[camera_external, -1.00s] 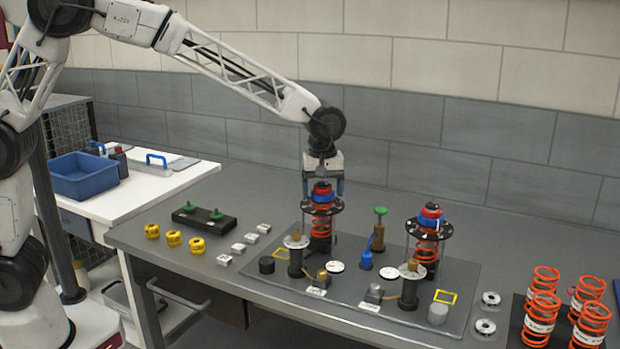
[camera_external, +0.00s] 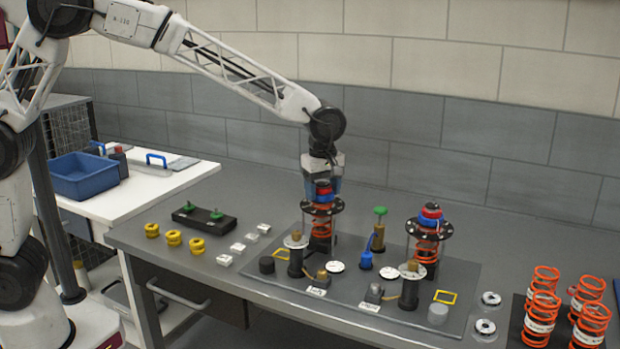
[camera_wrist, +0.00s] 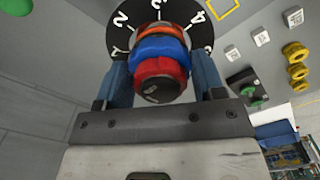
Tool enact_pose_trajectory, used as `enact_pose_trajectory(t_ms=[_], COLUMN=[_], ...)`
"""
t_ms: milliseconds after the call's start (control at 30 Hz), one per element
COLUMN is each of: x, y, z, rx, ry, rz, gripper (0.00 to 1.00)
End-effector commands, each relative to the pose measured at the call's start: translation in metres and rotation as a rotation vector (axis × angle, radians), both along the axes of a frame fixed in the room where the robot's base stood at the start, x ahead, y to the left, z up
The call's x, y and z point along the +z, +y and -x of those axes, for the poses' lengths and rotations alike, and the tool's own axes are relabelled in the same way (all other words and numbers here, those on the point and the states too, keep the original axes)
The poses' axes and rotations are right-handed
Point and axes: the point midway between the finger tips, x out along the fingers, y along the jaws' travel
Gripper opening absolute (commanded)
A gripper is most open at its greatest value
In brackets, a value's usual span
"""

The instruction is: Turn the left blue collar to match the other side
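The left assembly has an orange spring (camera_external: 320,229) under a black numbered dial (camera_external: 333,207), with a blue collar (camera_external: 323,197) and a red cap (camera_external: 321,185) on top. My gripper (camera_external: 322,188) points down over it. In the wrist view, the two blue fingers of my gripper (camera_wrist: 161,62) stand on either side of the blue collar (camera_wrist: 158,48) and the red cap (camera_wrist: 158,77). Whether they press on the collar is unclear. The right assembly has its own blue collar (camera_external: 428,221) and black dial (camera_external: 441,230), with no gripper near it.
A green-topped brass post (camera_external: 379,229) and a blue piece (camera_external: 366,259) stand between the assemblies. Short posts with discs stand in front. Yellow rings (camera_external: 173,238) and white labelled blocks lie to the left, orange springs (camera_external: 541,318) to the right.

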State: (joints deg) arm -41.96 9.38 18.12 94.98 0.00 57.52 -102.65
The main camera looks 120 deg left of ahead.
Motion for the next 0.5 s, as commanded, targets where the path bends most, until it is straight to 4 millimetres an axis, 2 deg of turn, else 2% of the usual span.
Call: enact_pose_trajectory(t_ms=[33,133,167,367,500], x=[0.0,0.0001,0.0001,0.0001,0.0], y=[0.0,-0.0001,-0.0001,-0.0001,-0.0001], z=[0.0,0.0001,0.0001,0.0001,0.0001], rx=[0.0,0.0,0.0,-0.031,-0.112], ry=[0.0,0.0,0.0,0.0,0.0], rz=[0.0,0.0,0.0,0.0,0.0], gripper=[0.53,0.38,0.36,0.36,0.36])
